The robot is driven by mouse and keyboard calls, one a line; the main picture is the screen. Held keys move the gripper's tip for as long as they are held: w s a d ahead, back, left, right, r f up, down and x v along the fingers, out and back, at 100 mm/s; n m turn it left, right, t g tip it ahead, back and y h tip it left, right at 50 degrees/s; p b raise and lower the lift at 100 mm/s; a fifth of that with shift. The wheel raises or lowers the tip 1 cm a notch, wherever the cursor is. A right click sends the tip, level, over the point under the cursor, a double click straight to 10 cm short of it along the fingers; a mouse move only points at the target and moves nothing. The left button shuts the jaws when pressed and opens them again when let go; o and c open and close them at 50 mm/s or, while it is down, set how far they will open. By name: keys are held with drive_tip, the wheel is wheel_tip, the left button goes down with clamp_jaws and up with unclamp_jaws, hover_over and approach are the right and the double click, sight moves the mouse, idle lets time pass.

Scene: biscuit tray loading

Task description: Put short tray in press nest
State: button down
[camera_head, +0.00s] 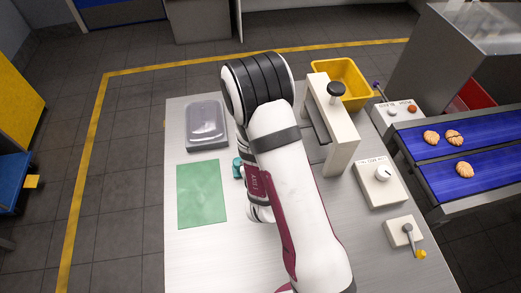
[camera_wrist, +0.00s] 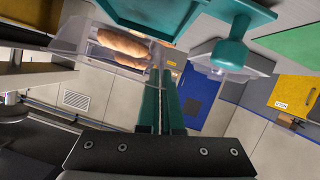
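My gripper (camera_wrist: 161,80) shows in the wrist view, its two green fingers close together with a thin gap. The fingertips meet the edge of a clear tray (camera_wrist: 73,34) with biscuits in it, which I take for the short tray; its wall seems pinched between them. In the head view my arm hides the gripper and this tray. The press (camera_head: 345,140), a cream frame with a dark knob, stands right of my arm; its nest is mostly hidden. A teal piece (camera_head: 237,168) shows just left of my arm. Large teal parts (camera_wrist: 232,52) also show in the wrist view.
A grey clear-walled tray (camera_head: 206,124) lies at the table's back left, behind a green mat (camera_head: 201,193). A yellow bin (camera_head: 354,84) stands behind the press. Control boxes (camera_head: 379,187) line the right side, beside a blue conveyor (camera_head: 470,141) carrying biscuits. The front left table is clear.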

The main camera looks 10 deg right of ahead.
wheel_tip(320, 180, down, 4)
drive_tip(key=shift+f, duration=0.2)
drive_tip(key=shift+f, duration=0.15)
drive_tip(key=c, duration=1.1)
unclamp_jaws()
drive_tip(key=shift+s+r, duration=0.2)
drive_tip(key=shift+r, duration=0.05)
drive_tip(key=v, duration=0.3)
drive_tip(key=shift+s+r, duration=0.15)
drive_tip(key=shift+s, duration=0.1)
drive_tip(key=shift+w, duration=0.1)
